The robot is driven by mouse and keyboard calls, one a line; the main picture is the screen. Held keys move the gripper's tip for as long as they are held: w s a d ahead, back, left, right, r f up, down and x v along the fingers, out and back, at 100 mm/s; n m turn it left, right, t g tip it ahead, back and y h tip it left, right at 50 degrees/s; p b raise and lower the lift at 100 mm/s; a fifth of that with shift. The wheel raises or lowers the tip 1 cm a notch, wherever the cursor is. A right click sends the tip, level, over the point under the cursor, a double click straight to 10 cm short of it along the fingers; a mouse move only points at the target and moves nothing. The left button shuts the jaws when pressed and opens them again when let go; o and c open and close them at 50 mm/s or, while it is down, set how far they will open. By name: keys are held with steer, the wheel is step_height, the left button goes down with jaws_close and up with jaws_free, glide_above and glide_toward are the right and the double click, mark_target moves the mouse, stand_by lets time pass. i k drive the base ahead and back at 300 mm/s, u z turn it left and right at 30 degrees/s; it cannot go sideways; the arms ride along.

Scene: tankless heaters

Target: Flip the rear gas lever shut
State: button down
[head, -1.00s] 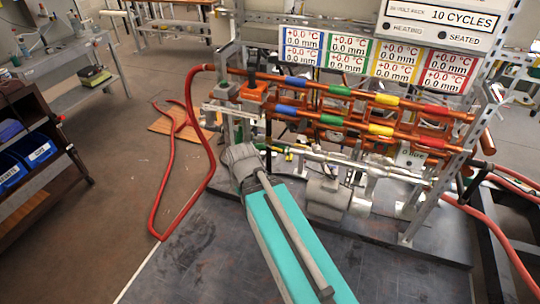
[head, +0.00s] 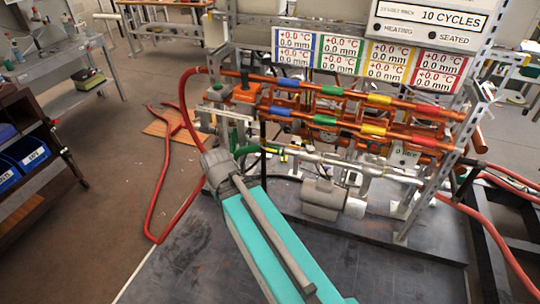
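The heater rig (head: 340,110) stands ahead, with orange pipes that carry blue, green, yellow and red bands. At its left end are an orange block (head: 246,92) and a grey block (head: 218,92) on the pipework. Small green and yellow parts (head: 268,150) show on the lower pipe. I cannot tell which part is the rear gas lever or how it is set. My teal arm link reaches from the bottom up to a grey joint beside the rig's lower left end. I cannot make out my gripper; the arm's far end is lost behind the joint and among the pipes.
A red hose (head: 160,190) loops over the floor at left and up to the rig. A grey motor-like cylinder (head: 325,198) sits low under the pipes. Shelving with blue bins (head: 32,155) is at far left.

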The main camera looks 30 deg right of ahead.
mark_target(261, 144)
steer(key=u, duration=0.05)
steer(key=i, duration=1)
steer(key=z, duration=0.05)
